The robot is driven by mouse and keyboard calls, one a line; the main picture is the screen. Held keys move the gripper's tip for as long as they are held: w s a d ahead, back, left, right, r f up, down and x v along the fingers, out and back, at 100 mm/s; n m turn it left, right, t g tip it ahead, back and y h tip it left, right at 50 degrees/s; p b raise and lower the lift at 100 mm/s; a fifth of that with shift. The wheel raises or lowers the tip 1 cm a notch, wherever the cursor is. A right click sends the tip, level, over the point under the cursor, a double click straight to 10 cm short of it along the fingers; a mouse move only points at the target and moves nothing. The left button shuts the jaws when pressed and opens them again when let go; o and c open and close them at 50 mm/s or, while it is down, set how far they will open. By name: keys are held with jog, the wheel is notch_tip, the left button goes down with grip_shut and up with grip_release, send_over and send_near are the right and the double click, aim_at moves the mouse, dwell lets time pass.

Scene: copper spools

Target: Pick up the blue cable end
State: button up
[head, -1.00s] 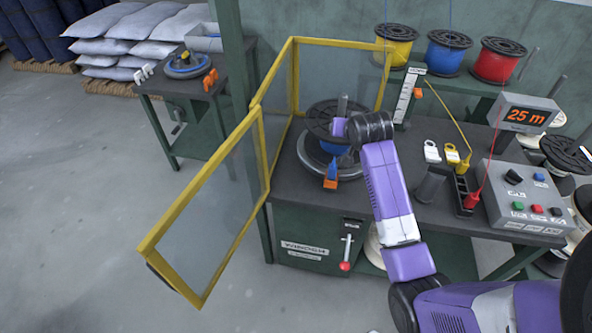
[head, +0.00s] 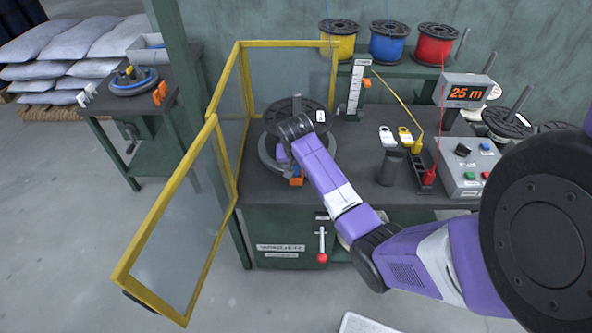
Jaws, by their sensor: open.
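The winder's black spool (head: 278,110) stands on a round grey base on the bench, inside a yellow-framed guard. My gripper (head: 282,154) is over the front of this spool, below the dark wrist joint; its fingers are mostly hidden by my arm. It is open. An orange clip (head: 296,181) shows just below it at the front of the winder. The blue cable end at the winder is largely hidden behind my arm and gripper; whether the gripper touches it I cannot tell. A blue spool (head: 388,43) stands on the back shelf.
The guard door (head: 180,225) is swung open at the left. A red-knobbed lever (head: 322,245) is on the bench front.

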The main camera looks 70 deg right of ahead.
jog(key=shift+x, duration=0.75)
jog(key=shift+c, duration=0.4)
grip_shut()
jog(key=shift+r, duration=0.1)
